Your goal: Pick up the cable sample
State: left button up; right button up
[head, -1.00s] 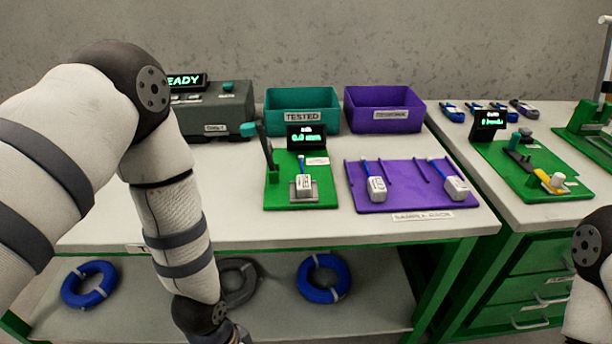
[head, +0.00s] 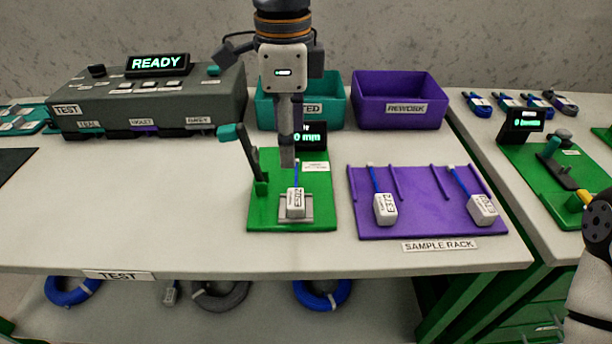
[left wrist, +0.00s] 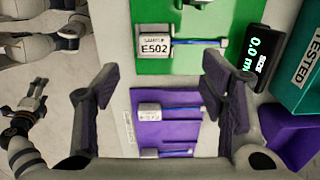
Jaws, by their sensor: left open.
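One cable sample (head: 296,202), a white block labelled E502 with a thin blue cable, lies on the green test fixture (head: 262,215). It also shows in the left wrist view (left wrist: 155,44). Two more samples, a middle one (head: 385,208) and a right one (head: 482,209), lie on the purple sample rack (head: 430,220). My left gripper (head: 288,152) points down above the fixture, hiding part of its display. Its two fingers are apart and empty in the left wrist view (left wrist: 165,85).
A grey tester (head: 150,98) reading READY stands back left. A teal TESTED bin (head: 335,95) and purple REWORK bin (head: 400,100) stand behind. The fixture's upright lever (head: 250,160) is close to my left gripper. The table's left-middle is clear.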

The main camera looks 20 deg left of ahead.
aim_at(292, 198)
pick_arm(q)
jog(key=f, duration=0.8)
jog(key=s+f, duration=0.1)
jog(key=f, duration=0.3)
jog(key=shift+d+b, duration=0.25)
jog(key=shift+b, duration=0.05)
jog(key=c, duration=1.3)
